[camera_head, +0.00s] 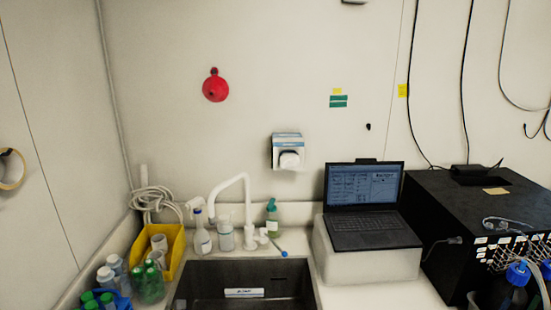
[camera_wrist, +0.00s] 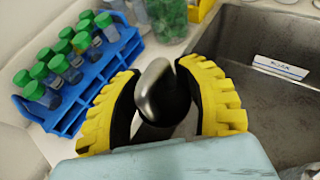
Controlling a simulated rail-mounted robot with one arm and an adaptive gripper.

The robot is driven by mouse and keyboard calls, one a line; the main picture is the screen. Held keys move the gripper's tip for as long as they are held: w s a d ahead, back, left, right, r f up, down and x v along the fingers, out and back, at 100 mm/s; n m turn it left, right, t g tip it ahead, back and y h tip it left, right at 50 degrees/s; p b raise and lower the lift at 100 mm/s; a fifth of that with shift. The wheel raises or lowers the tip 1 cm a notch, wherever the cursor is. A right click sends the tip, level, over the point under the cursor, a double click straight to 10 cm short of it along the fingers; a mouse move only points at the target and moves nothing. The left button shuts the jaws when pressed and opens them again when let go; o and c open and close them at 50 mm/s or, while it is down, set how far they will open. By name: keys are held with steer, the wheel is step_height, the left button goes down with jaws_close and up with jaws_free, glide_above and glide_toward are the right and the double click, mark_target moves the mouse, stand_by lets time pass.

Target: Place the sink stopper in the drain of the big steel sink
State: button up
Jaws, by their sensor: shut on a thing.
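My gripper (camera_wrist: 165,72) shows in the wrist view, its yellow ribbed fingers closed around a dark, rounded piece with a shiny metal side, which looks like the sink stopper (camera_wrist: 155,92). The lower part of the piece is hidden by my wrist. The steel sink (camera_wrist: 262,110) lies to the right of my gripper, with its left edge close to the right finger. In the head view the sink (camera_head: 292,282) shows at the bottom, cut off by the frame. Its drain is not visible in either view. My gripper is not in the head view.
A blue rack (camera_wrist: 68,122) of green-capped tubes stands left of my gripper. In the head view, a white faucet (camera_head: 247,200), bottles (camera_head: 202,238) and a yellow bin (camera_head: 172,258) stand behind and left of the sink. A laptop (camera_head: 362,232) stands to its right.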

steer(key=s+d+f+m+t+h, duration=0.2)
steer(key=d+f+m+h, duration=0.2)
steer(key=d, duration=0.9)
steer(key=shift+d+t, duration=0.3)
steer(key=s+d+f+m+h, duration=0.1)
steer(key=s+d, duration=0.1)
steer(key=d, duration=0.3)
steer(key=s+d+f+m+h, duration=0.1)
steer(key=s+d+m+h, duration=0.1)
steer(key=d, duration=0.3)
steer(key=s+d+f+m+t+h, duration=0.1)
steer(key=s+d+h, duration=0.1)
steer(key=d, duration=0.3)
steer(key=shift+s+d+m+p, duration=0.15)
steer(key=shift+s+m+p, duration=0.15)
steer(key=shift+s, duration=0.15)
